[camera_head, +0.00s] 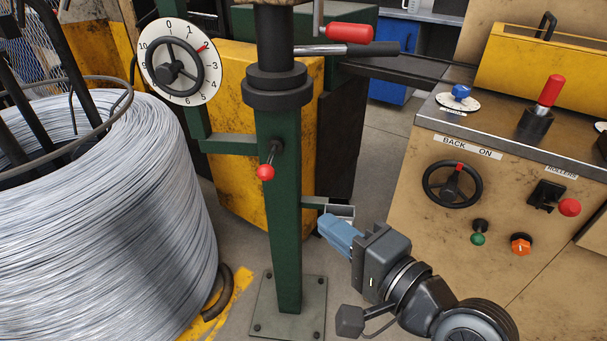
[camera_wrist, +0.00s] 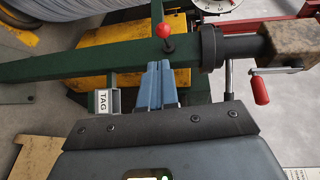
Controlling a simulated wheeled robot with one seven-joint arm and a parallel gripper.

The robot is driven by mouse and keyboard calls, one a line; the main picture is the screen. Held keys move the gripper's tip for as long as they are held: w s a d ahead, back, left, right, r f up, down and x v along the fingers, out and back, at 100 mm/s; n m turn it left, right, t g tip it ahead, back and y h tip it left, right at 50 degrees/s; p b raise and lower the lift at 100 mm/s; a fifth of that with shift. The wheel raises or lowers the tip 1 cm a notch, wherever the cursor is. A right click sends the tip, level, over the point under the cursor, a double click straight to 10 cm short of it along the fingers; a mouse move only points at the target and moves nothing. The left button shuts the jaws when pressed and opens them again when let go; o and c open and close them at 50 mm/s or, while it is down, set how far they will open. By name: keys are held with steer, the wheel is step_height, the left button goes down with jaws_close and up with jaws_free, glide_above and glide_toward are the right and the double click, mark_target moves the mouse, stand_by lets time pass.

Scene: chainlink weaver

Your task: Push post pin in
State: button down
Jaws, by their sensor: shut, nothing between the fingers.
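The post pin, a dark rod with a red ball knob (camera_head: 266,172), stands out from the front of the green post (camera_head: 283,215). In the wrist view its red knob (camera_wrist: 164,31) is just beyond my fingertips, and the dark shaft runs into the green post (camera_wrist: 60,66). My gripper (camera_head: 328,221), with blue fingers, is shut and empty. In the head view it is right of the post and lower than the pin. In the wrist view my fingertips (camera_wrist: 160,66) overlap the post below the pin. I cannot tell whether they touch it.
A wire coil (camera_head: 105,225) stands at left. A numbered dial with handwheel (camera_head: 182,62) and a red-handled crank (camera_head: 348,33) are above. A small holder labelled TAG (camera_wrist: 104,102) juts from the post near my fingers. A control cabinet (camera_head: 400,215) stands at right.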

mark_target(270, 177)
steer(key=x, duration=1.4)
steer(key=shift+w+a+r, duration=0.15)
steer(key=shift+w+r, duration=0.15)
steer(key=w, duration=0.2)
steer(key=w+d, duration=0.1)
steer(key=w, duration=0.2)
steer(key=shift+d+r+b, duration=0.15)
steer(key=shift+b, duration=0.25)
steer(key=shift+w, duration=0.1)
steer(key=shift+d, duration=0.1)
